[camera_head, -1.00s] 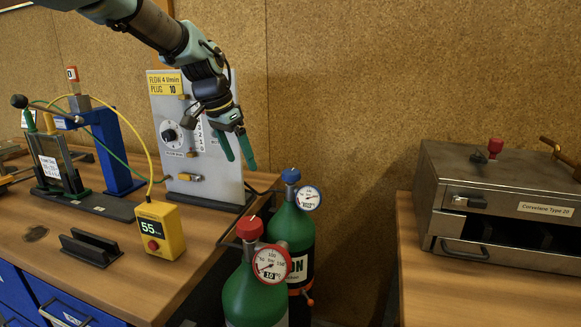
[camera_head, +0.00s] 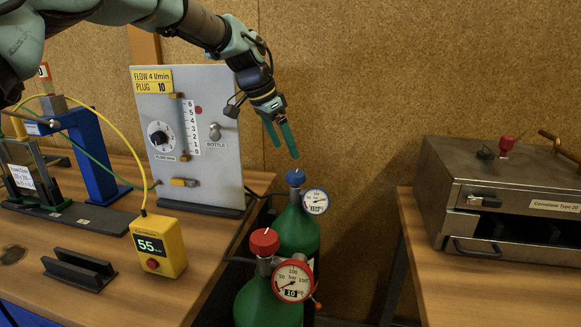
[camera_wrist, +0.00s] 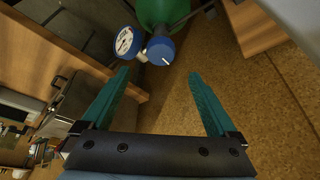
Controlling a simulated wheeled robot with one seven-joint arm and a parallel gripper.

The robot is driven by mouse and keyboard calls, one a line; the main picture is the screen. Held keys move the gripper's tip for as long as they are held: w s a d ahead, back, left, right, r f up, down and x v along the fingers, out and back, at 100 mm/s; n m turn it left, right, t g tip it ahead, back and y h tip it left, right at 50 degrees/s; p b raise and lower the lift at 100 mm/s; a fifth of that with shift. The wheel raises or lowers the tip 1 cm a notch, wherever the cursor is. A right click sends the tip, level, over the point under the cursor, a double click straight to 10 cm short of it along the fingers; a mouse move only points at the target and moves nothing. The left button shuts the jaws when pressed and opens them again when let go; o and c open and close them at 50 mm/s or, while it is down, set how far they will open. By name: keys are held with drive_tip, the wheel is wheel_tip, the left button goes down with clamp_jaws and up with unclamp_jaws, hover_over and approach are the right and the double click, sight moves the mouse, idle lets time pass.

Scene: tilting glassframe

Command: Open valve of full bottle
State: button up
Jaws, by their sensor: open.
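Two green gas bottles stand in the gap between the benches. The rear bottle (camera_head: 299,232) has a blue valve knob (camera_head: 295,177) and a blue-rimmed gauge (camera_head: 315,201); its needle is too small to read in the head view. The front bottle (camera_head: 262,305) has a red knob (camera_head: 264,241) and a red-rimmed gauge (camera_head: 293,282), its needle pointing low left. My gripper (camera_head: 287,152) is open and empty just above the blue knob. In the wrist view the blue knob (camera_wrist: 160,50) lies just beyond the fingertips, centred between them, with the gauge (camera_wrist: 124,41) beside it.
The grey flow panel (camera_head: 215,100) stands on the left bench. A yellow meter (camera_head: 158,245) reading 55 and a dark holder (camera_head: 79,269) are in front of it. A metal oven (camera_head: 510,200) sits on the right bench. A cork wall is behind.

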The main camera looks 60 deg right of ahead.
sight(296, 173)
drive_tip(key=p+x, duration=0.2)
drive_tip(key=x, duration=0.6)
drive_tip(key=shift+d+f, duration=0.1)
drive_tip(key=shift+f, duration=0.2)
drive_tip(key=shift+c, duration=0.3)
drive_tip(key=c, duration=1.3)
